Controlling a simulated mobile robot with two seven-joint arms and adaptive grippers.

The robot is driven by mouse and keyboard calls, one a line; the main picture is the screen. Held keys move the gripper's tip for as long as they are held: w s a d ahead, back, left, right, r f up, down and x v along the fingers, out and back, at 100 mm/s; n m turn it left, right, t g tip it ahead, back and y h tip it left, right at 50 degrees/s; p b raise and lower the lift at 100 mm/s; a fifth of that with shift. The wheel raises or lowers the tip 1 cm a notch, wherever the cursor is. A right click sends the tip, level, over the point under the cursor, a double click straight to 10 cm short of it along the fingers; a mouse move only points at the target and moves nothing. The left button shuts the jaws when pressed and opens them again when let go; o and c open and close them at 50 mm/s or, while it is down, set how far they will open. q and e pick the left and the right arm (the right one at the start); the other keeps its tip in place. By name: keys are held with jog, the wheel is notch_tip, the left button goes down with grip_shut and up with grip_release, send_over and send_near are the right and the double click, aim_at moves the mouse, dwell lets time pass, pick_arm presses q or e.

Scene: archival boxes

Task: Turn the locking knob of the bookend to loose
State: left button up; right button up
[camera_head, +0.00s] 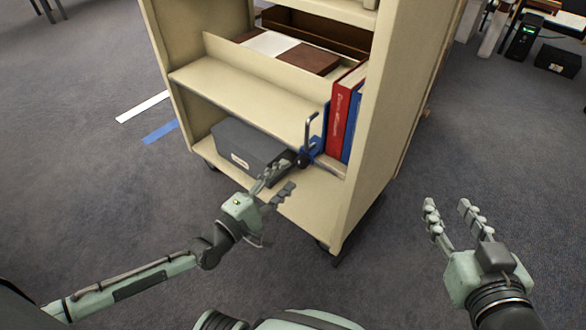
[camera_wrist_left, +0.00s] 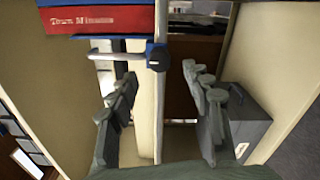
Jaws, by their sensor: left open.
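My right gripper (camera_head: 448,204) is open and empty over the floor at the right.
Red (camera_head: 344,112) and blue (camera_head: 353,128) books stand right of the bookend, beside the cart's side panel (camera_head: 390,110). A grey archival box (camera_head: 246,147) sits left of it on the bottom shelf. An upper shelf edge (camera_head: 240,105) runs above the box.

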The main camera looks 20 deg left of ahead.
pick_arm(q)
jog(key=v, duration=0.7)
jog(key=shift+s, duration=0.15)
